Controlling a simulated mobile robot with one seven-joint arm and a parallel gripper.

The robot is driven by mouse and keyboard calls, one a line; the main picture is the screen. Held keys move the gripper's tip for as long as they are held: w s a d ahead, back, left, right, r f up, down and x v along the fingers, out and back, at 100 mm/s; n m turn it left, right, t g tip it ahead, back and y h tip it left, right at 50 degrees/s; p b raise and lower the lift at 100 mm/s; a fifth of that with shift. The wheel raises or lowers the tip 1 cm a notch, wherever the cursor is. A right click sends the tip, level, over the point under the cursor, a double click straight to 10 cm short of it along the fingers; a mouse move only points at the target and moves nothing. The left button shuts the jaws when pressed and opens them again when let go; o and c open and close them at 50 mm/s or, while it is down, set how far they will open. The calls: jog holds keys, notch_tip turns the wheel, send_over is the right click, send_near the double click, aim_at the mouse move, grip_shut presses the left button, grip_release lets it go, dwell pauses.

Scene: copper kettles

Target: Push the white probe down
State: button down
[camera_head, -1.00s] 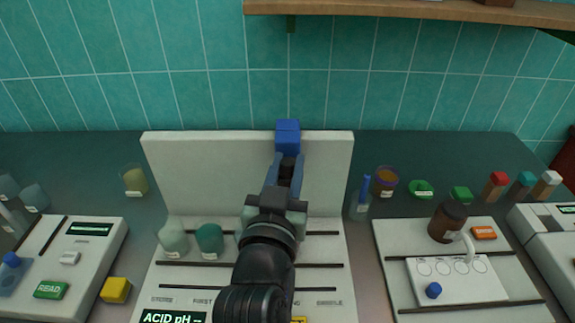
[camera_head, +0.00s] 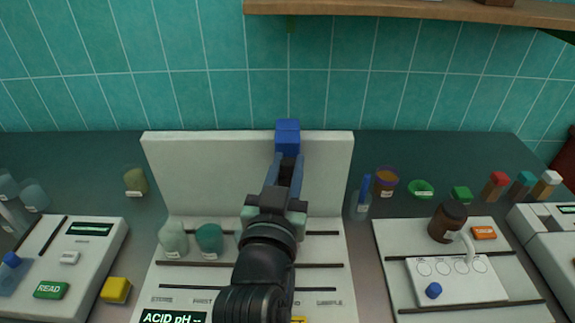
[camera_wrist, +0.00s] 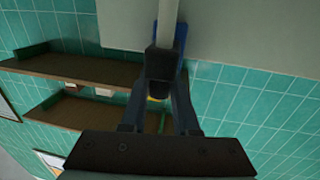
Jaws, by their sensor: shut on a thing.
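My gripper (camera_head: 287,172) is in front of the upright white panel (camera_head: 225,170), near the blue block (camera_head: 287,132) at its top edge. In the wrist view, my gripper (camera_wrist: 160,90) is shut on a dark block-like part, in line with a pale rod, which I take as the white probe (camera_wrist: 168,20). The blue block (camera_wrist: 181,38) shows just behind the rod. A small bit of yellow shows between my fingers. In the head view my arm and gripper hide the probe, so its lower end cannot be seen.
A clear bottle with a blue stick (camera_head: 362,200) stands just right of the panel. A wooden shelf (camera_head: 420,12) overhangs the upper right. A READ-button device (camera_head: 90,255) stands left.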

notch_tip(320, 180, down, 8)
jog(key=b, duration=0.6)
jog(key=shift+r, duration=0.25)
jog(key=c, duration=0.6)
grip_release()
jog(key=shift+c, duration=0.2)
jog(key=shift+s, duration=0.15)
jog(key=s+a+b, duration=0.1)
jog(key=s+a, duration=0.1)
jog(key=s, duration=1)
jog(key=shift+s+b, duration=0.3)
jog(key=shift+b, duration=0.05)
jog(key=shift+r, duration=0.1)
